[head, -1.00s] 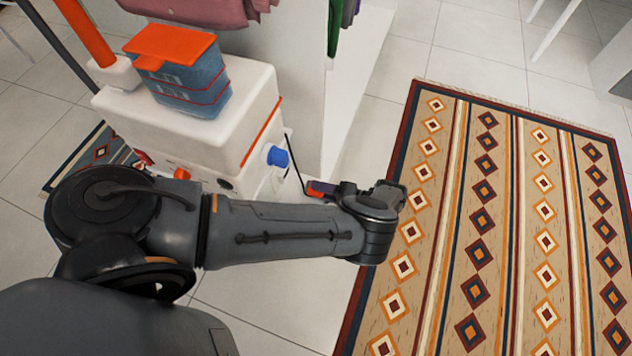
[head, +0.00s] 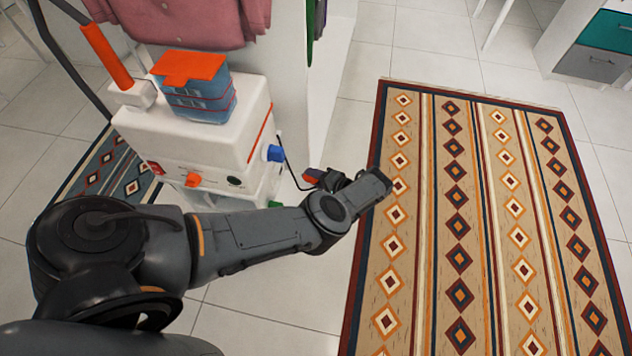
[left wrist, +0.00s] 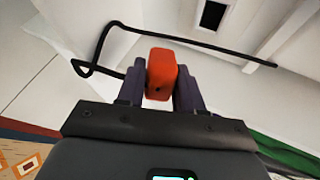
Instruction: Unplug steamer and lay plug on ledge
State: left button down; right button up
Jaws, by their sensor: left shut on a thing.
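The steamer (head: 205,135) is a white box with a blue tank (head: 200,100) under an orange lid. Its black cord (head: 287,168) runs from beside the blue knob down to the orange plug (head: 312,174). My left gripper (head: 316,178) is beyond the steamer's right side, over the tiles by the rug. In the left wrist view my left gripper (left wrist: 161,82) is shut on the orange plug (left wrist: 162,68), which sits between its two dark fingers. The plug's prongs are hidden. The plug looks clear of the white surfaces behind it. My right gripper is not in view.
A white wardrobe side panel (head: 285,75) stands behind the steamer, with pink folded clothes (head: 190,20) above. A dark rectangular opening (left wrist: 213,14) shows in the white surface in the left wrist view. A patterned rug (head: 480,220) lies to the right.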

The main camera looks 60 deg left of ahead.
aim_at(306, 180)
pick_arm(q)
jog(key=shift+s+a+r, duration=0.15)
jog(key=shift+s+r, duration=0.05)
jog(key=shift+r, duration=0.3)
jog(key=shift+s+r+m+t+p, duration=0.25)
jog(key=shift+s+m+t+p, duration=0.05)
jog(key=shift+p, duration=0.25)
jog(key=shift+s+p, duration=0.45)
jog(key=shift+s, duration=0.5)
jog(key=shift+s+f+h, duration=0.15)
jog(key=shift+s+h, duration=0.15)
notch_tip(306, 180, down, 2)
jog(key=shift+s+a+t+b, duration=0.15)
jog(key=shift+t+b, duration=0.15)
jog(key=shift+b, duration=0.45)
notch_tip(306, 180, down, 5)
jog(key=b, duration=0.5)
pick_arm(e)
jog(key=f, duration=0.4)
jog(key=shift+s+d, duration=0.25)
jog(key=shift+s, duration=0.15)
